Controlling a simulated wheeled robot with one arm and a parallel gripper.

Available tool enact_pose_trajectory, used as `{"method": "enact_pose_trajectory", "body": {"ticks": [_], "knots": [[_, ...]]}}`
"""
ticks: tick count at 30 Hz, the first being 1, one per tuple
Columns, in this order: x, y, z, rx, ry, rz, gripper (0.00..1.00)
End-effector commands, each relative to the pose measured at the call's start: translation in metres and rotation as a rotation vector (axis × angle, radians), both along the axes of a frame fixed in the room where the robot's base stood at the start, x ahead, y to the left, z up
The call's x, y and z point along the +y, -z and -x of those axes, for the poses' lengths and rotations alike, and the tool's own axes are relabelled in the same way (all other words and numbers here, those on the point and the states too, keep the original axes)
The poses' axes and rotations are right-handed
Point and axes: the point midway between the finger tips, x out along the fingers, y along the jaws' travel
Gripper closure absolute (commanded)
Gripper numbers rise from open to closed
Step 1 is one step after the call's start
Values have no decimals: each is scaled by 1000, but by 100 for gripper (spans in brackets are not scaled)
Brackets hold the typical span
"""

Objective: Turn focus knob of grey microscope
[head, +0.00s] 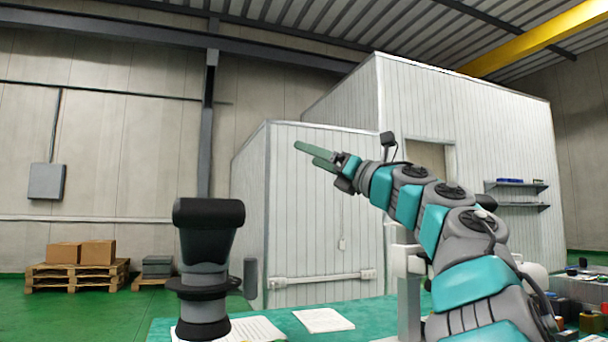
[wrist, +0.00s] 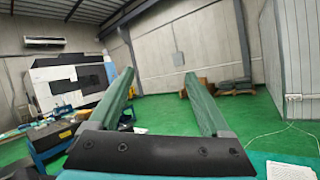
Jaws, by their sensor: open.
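A grey and black upright instrument (head: 206,270), which appears to be the grey microscope, stands at the front of the green surface in the head view. It has a broad black top and a black ring lower down. A small dark cylinder (head: 250,278) shows just to its right; I cannot tell whether this is the focus knob. My gripper (head: 308,153) is raised well above and to the right of the instrument, apart from it. In the wrist view my gripper (wrist: 160,73) has its two green fingers spread, with nothing between them. The instrument is not clearly visible in the wrist view.
White papers (head: 324,320) lie on the green surface (head: 378,308). A pale upright post (head: 407,285) stands partly behind my arm. Several small items crowd the far right. The air between my gripper and the instrument looks clear. Pallets with boxes (head: 80,253) stand far back.

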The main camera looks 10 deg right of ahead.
Motion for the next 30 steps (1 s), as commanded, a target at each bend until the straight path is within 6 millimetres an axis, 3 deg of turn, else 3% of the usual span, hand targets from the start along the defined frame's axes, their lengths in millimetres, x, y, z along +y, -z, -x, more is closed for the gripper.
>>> {"method": "enact_pose_trajectory", "body": {"ticks": [3,9,27,30], "knots": [[-11,-16,-3,3,43,-85,18],[-32,-30,-6,10,101,-198,18],[-38,-33,-7,13,120,-231,19],[-48,-41,-3,1,155,-262,19]]}}
